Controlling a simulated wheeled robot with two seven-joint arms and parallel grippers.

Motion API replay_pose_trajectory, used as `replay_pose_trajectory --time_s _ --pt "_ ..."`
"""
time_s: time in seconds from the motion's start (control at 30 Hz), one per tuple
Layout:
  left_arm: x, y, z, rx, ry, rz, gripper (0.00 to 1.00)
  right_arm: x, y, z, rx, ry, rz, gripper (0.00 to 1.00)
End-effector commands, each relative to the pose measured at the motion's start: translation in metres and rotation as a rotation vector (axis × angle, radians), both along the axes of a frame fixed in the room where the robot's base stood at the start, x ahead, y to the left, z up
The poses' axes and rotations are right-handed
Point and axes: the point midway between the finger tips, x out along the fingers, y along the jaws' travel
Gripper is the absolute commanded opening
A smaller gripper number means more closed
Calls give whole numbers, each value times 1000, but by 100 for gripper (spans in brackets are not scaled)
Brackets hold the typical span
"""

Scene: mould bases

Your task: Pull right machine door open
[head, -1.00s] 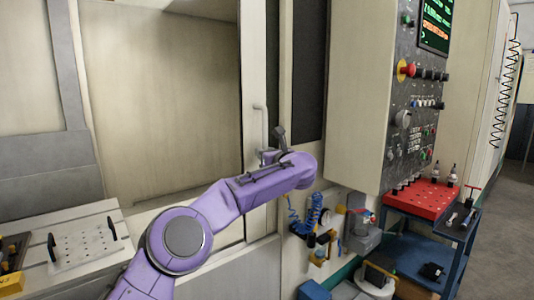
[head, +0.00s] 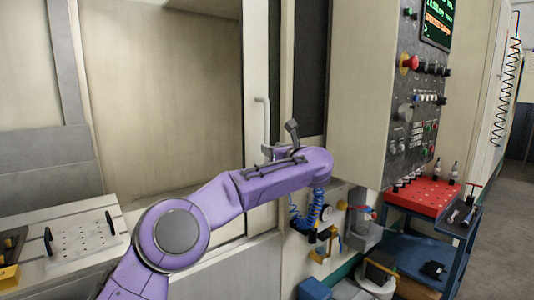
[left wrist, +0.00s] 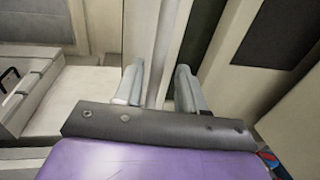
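The right machine door's pale vertical edge panel (head: 256,60) stands beside a broad recessed pale area of the machine. A light vertical bar handle (head: 264,120) is on this panel. My left gripper (head: 282,142) is just right of the handle's lower end, its fingers partly hidden by my purple wrist. In the left wrist view the gripper (left wrist: 158,88) is open, its two grey fingers apart, with a pale vertical strip of the machine front beyond the gap. Nothing is visibly gripped; I cannot tell whether a finger touches the handle. My right gripper is not in view.
A control panel (head: 412,110) juts out on the right. Below it stand a blue cart (head: 415,250) with a red tool tray (head: 424,198) and a coiled blue hose (head: 318,208). A plate with two black handles (head: 82,240) lies at lower left. Floor (head: 505,200) is clear at far right.

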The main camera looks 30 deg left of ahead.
Motion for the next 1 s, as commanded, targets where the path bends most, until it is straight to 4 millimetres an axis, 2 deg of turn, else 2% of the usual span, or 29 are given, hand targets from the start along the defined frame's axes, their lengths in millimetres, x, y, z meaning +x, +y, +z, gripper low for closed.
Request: replay_pose_trajectory --time_s 0.03,0.2,0.3,0.83,0.93,0.97,1.0 --pt "-7 -11 -5 2 -2 -3 40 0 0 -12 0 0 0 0" --pt "-26 -39 -3 1 -2 -1 40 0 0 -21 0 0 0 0" --pt "-32 -46 -2 -1 -1 1 40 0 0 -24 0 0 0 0" --pt "-34 -49 0 9 12 0 40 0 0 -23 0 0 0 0" --pt "-31 -53 3 94 96 -23 40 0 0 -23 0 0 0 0" --pt "-27 -60 -1 160 154 -49 40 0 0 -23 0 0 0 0" --pt "-23 -74 -15 289 260 -96 40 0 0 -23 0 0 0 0"
